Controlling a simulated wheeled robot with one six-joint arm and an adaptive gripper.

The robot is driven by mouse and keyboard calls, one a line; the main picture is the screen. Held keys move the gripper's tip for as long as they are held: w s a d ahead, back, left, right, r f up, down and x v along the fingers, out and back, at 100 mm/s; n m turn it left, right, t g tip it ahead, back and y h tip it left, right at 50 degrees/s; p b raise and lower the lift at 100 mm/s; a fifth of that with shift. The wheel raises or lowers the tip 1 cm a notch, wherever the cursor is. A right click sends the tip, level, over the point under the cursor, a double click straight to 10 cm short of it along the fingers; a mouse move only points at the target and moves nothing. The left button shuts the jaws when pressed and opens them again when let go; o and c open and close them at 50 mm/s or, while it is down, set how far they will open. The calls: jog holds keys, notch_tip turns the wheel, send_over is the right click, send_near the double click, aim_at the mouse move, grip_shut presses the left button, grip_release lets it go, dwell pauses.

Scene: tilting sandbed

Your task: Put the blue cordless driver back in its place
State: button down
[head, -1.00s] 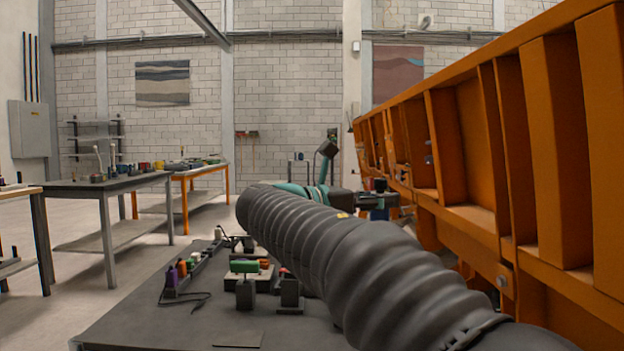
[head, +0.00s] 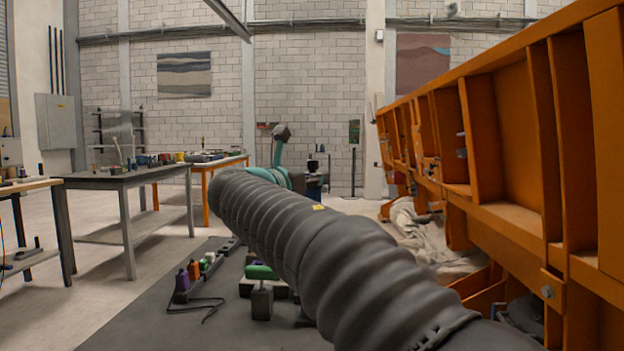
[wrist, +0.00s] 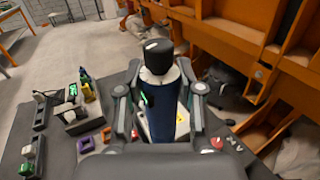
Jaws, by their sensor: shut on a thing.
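The blue cordless driver (wrist: 166,118) is upright between the fingers of my gripper (wrist: 160,93) in the wrist view. It has a dark blue body, a pale collar and a black top. My gripper is shut on it, one finger on each side. Its lower end is hidden behind the gripper body. In the head view my dark ribbed arm sleeve fills the middle, and I cannot make out the gripper or the driver there. An empty place for the driver cannot be told in these frames.
A dark grey bench (head: 150,315) lies below, with a strip of coloured items (head: 196,270), a loose cable (head: 205,308) and a green item on a stand (head: 261,272). The orange sandbed wall (head: 520,120) rises at right. Crumpled cloth (head: 415,230) lies beneath it. Another bench (head: 125,180) stands left.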

jog(key=shift+a+r, duration=0.1)
jog(key=shift+a, duration=0.05)
dwell(0.3)
jog(key=shift+f+b, duration=1.3)
jog(key=shift+f, duration=0.95)
jog(key=shift+f+b, duration=1.95)
jog(key=shift+f, duration=1.9)
jog(key=shift+c, duration=1.6)
grip_release()
jog(key=shift+f, duration=0.15)
jog(key=shift+o, duration=0.7)
